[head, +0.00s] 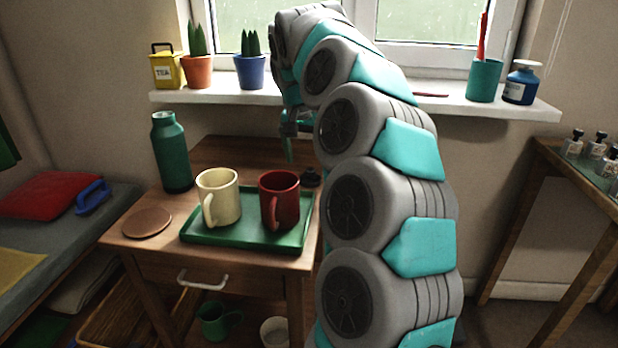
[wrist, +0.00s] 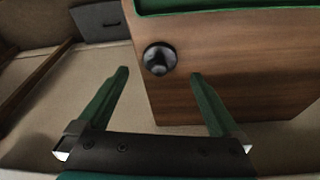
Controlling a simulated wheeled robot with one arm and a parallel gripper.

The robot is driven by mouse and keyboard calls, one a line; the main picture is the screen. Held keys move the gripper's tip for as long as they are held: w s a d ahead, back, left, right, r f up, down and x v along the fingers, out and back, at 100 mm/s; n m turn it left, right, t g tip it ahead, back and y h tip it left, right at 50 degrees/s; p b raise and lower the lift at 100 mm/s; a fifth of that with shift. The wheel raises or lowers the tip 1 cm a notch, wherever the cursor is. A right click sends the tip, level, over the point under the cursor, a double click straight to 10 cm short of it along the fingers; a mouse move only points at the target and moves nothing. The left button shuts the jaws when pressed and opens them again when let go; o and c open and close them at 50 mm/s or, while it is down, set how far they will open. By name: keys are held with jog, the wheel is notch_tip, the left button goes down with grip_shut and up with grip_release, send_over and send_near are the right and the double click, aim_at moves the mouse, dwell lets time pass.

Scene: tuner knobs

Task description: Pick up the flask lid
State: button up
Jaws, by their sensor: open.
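The flask lid (head: 311,177) is a small black knobbed cap on the wooden table, just right of the green tray's far corner. In the wrist view the lid (wrist: 159,58) is near the table's edge, its knob facing the camera. My gripper (head: 289,152) hangs above the back of the table, higher than the lid. In the wrist view my gripper (wrist: 160,76) has its green fingers spread wide, nothing between them, with the lid just beyond the gap between the fingertips.
The green tray (head: 245,237) holds a cream mug (head: 219,198) and a red mug (head: 280,200). A round brown coaster (head: 147,222) lies at the left. The windowsill (head: 345,97) with pots and jars runs behind the table. My arm hides part of the table's right side.

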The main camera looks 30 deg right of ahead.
aim_at(310, 170)
jog(key=x, duration=0.5)
jog(key=shift+d, duration=0.1)
jog(key=shift+w+r, duration=0.1)
jog(key=shift+r, duration=0.05)
jog(key=c, duration=1.5)
